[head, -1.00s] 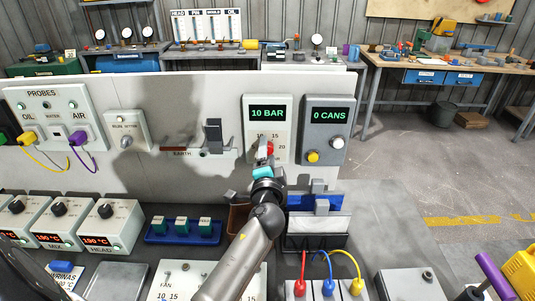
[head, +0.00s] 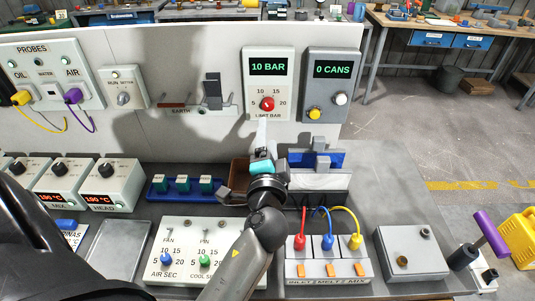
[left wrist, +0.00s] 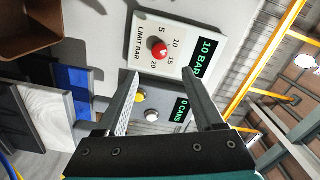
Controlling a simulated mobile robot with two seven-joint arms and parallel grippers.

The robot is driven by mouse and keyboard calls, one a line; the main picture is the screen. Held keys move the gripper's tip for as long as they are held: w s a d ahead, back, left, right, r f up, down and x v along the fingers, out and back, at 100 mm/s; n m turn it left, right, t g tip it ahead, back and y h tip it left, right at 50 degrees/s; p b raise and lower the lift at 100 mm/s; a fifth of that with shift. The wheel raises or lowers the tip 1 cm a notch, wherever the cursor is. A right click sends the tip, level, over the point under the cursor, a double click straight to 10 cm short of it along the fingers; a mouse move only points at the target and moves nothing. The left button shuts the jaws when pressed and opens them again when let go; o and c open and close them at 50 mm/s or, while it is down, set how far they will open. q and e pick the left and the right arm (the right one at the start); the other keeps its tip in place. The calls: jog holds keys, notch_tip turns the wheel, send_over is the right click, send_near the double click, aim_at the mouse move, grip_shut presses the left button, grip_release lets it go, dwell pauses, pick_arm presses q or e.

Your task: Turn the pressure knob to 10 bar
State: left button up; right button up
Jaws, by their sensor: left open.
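The red pressure knob (head: 267,104) sits on a pale panel marked LIMIT BAR, with 5, 10, 15 and 20 around it. The panel's green display (head: 268,67) reads 10 BAR. The knob also shows in the left wrist view (left wrist: 159,48), beyond the fingers. My left gripper (head: 262,140) is below the knob in the head view, apart from it. In the left wrist view its two fingers (left wrist: 160,85) are spread with nothing between them. My right gripper does not show clearly in either view.
A grey panel (head: 330,85) reading 0 CANS, with yellow and white buttons, is right of the knob panel. A brown bin (head: 238,172) and a blue-and-white block (head: 322,180) stand near my left gripper. A box with coloured cables (head: 327,260) is in front.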

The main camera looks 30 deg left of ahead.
pick_arm(q)
jog(key=shift+b+v, duration=0.35)
jog(key=shift+v, duration=1.75)
